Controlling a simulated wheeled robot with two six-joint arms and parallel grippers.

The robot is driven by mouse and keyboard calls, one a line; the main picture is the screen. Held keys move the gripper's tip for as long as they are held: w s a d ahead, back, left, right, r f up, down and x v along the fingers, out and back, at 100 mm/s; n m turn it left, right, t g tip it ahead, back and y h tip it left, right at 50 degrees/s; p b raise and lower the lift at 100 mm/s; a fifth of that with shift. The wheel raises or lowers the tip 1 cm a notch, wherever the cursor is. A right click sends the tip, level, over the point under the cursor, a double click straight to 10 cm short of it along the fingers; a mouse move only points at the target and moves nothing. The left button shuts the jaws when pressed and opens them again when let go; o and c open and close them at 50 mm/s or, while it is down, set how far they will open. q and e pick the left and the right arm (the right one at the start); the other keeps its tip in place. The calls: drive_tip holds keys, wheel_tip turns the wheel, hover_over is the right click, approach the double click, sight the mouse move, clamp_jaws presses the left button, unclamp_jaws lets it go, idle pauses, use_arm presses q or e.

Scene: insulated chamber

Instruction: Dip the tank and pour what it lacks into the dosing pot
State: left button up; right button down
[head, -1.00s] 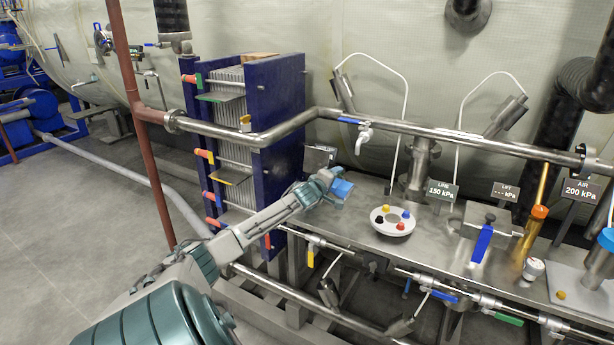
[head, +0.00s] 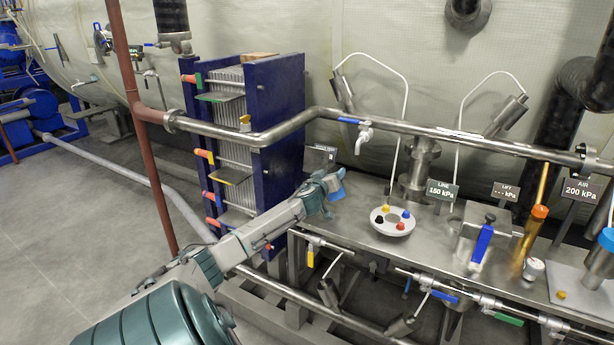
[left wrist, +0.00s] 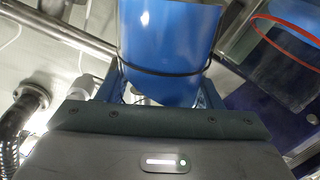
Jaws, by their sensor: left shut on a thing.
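My left gripper (head: 328,188) is above the left end of the steel bench. It is shut on a blue cylindrical vessel (head: 337,186), which looks tilted in the head view. In the left wrist view the blue vessel (left wrist: 170,45) sits between the fingers, with a dark band around it. Its contents are hidden. A large pale insulated wall (head: 270,40) curves behind the bench. I cannot tell which fitting is the dosing pot. My right gripper is not in view.
A blue plate stack (head: 278,115) stands left of the bench.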

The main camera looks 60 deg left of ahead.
use_arm(q)
drive_tip(key=shift+d+f+m, duration=0.3)
drive_tip(key=shift+f+m, duration=0.25)
drive_tip(key=shift+m, duration=0.25)
drive_tip(key=m, duration=0.3)
drive_tip(key=shift+w+d+f+t+y, duration=0.2)
drive_tip(key=shift+d+t+y, duration=0.1)
drive_tip(key=shift+d+y, duration=0.1)
